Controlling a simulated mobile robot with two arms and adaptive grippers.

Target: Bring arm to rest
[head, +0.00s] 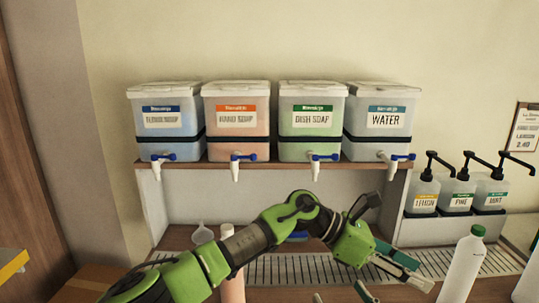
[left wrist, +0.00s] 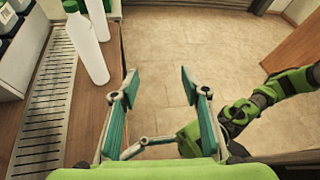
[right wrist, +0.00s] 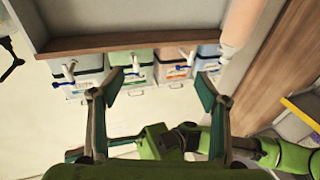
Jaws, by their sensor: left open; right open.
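My left arm reaches in from the left across the counter in the head view. Its gripper (head: 412,272) is open, over the right part of the counter. In the left wrist view the left gripper (left wrist: 159,80) has its fingers spread, with only floor between them. My right gripper (head: 340,294) shows just its fingertips at the bottom edge of the head view. In the right wrist view the right gripper (right wrist: 160,85) is open and empty, with the shelf drums beyond it. The left arm also crosses that view (right wrist: 165,140).
Several drums with taps, such as the hand soap drum (head: 236,125) and water drum (head: 382,122), stand on the shelf (head: 270,164). A white bottle (head: 463,268) stands right of my left gripper. A pinkish bottle (head: 232,288) is partly behind my left arm. Pump bottles (head: 458,195) stand at right.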

